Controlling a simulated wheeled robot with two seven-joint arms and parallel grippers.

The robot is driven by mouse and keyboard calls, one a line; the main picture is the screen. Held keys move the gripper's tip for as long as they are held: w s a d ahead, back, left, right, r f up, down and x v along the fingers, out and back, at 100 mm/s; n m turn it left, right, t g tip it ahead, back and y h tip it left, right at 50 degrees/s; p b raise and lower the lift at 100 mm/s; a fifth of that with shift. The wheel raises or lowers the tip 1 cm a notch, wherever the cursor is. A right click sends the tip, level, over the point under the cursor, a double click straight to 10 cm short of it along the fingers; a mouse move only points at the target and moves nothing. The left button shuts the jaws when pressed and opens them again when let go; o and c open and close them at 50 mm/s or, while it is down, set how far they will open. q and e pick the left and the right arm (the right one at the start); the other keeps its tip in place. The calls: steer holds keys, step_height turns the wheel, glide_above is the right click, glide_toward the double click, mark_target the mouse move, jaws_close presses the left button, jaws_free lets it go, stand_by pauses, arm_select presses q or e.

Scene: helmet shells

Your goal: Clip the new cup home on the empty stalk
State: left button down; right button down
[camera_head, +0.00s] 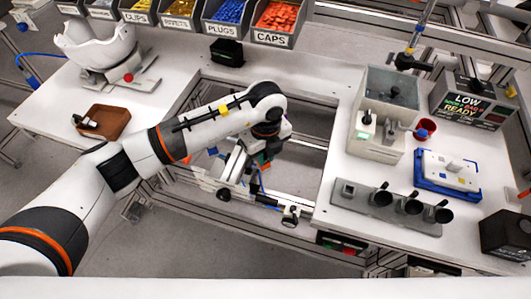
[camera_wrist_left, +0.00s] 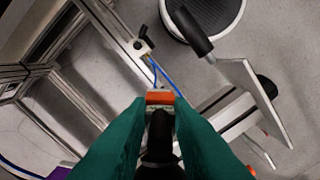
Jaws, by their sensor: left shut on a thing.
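My left gripper (camera_head: 263,163) reaches down over the open frame in the middle of the bench. In the left wrist view its green fingers (camera_wrist_left: 160,108) are shut on a black rounded piece (camera_wrist_left: 160,138), which looks like the new cup; the fingers hide much of it. An orange block (camera_wrist_left: 160,97) shows at the fingertips; I cannot tell whether it touches the piece. A tool with pale arms (camera_head: 233,165) and black ends lies below the gripper. A black end with a blue hose (camera_wrist_left: 143,46) shows ahead. I cannot make out which stalk is empty. My right gripper is out of view.
A grey rack (camera_head: 362,212) with three black cups (camera_head: 411,205) stands on the right bench, beside a blue tray (camera_head: 450,185) and a grey box (camera_head: 384,135). A white helmet shell (camera_head: 95,45) and brown tray (camera_head: 107,122) stand left. Labelled bins (camera_head: 277,22) line the back.

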arm_select(q)
steer(key=c, duration=1.2)
jaws_free()
